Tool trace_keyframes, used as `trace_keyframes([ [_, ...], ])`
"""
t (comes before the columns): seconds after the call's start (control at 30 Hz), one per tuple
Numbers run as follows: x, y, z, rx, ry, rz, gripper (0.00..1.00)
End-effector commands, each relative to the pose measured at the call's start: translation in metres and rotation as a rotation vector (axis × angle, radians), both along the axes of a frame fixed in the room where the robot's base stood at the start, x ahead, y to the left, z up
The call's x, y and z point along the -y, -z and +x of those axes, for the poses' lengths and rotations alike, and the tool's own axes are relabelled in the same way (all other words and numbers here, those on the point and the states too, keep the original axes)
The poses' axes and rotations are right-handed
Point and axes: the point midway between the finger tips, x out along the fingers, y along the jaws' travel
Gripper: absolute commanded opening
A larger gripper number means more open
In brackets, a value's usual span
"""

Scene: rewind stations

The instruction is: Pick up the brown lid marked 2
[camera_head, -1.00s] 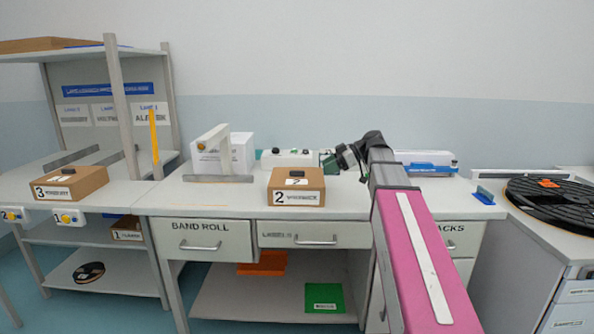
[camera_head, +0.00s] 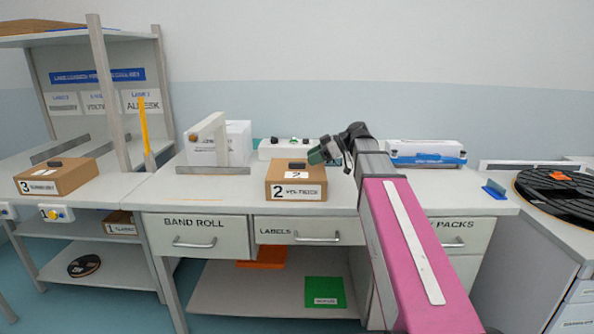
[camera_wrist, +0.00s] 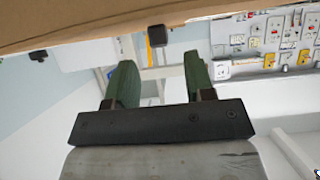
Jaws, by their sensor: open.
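The brown lid marked 2 (camera_head: 278,174) tops a brown box (camera_head: 272,194) on the middle bench. It has a black knob and a white label reading 2; a larger 2 label is on the box front. My gripper (camera_head: 318,155) hangs just right of and slightly above the lid, apart from the knob. In the wrist view, which looks upside down, the green fingers (camera_wrist: 160,62) are spread with nothing between them. A brown surface, likely the lid, runs along the top, with a black knob (camera_wrist: 157,32) beyond the fingertips.
A white box with a grey handled frame (camera_head: 213,150) stands left of the lid. A white device (camera_head: 285,149) sits behind it. A brown box marked 3 (camera_head: 60,177) is on the left bench. A black reel (camera_head: 560,193) lies at right. The bench front is clear.

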Motion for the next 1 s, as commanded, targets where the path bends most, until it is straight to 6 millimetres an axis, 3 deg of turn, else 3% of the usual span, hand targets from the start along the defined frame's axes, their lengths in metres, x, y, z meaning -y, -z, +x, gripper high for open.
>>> trace_keyframes([
  [0.3,-0.038,0.015,0.002,-0.001,-0.002,0.0,0.49],
  [0.6,-0.044,0.018,0.002,0.0,0.0,0.0,0.49],
  [0.73,-0.044,0.018,0.002,0.0,0.0,0.0,0.07],
  [0.77,-0.044,0.018,0.002,0.0,0.0,0.0,0.0],
  [1.0,-0.044,0.018,0.002,0.0,0.0,0.0,0.0],
])
